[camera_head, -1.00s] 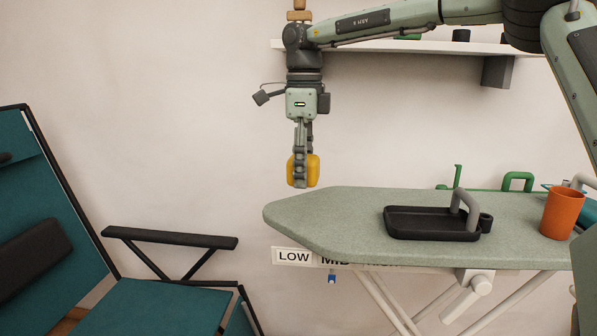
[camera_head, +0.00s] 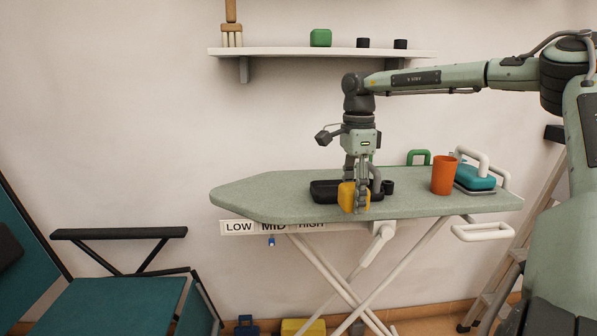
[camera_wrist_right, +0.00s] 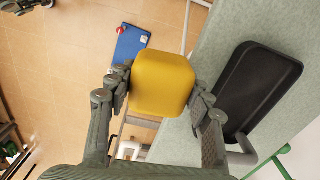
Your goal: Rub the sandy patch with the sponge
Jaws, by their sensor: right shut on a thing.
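The sponge, a yellow rounded block (camera_head: 346,197), is between the fingers of my right gripper (camera_head: 357,200), which is shut on it. In the head view they are at the board's front edge, in front of the black tray. In the right wrist view the sponge (camera_wrist_right: 163,82) fills the space between both fingers, with floor visible past it on the left and the board on the right. I cannot tell whether it touches the board. I make out no sandy patch in either view.
The ironing board (camera_head: 265,190) holds the black tray (camera_head: 324,192), an orange cup (camera_head: 444,176) and a teal iron-like thing (camera_head: 474,177). The board's left end is clear. A teal chair (camera_head: 120,305) stands at lower left. A shelf (camera_head: 300,52) hangs above.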

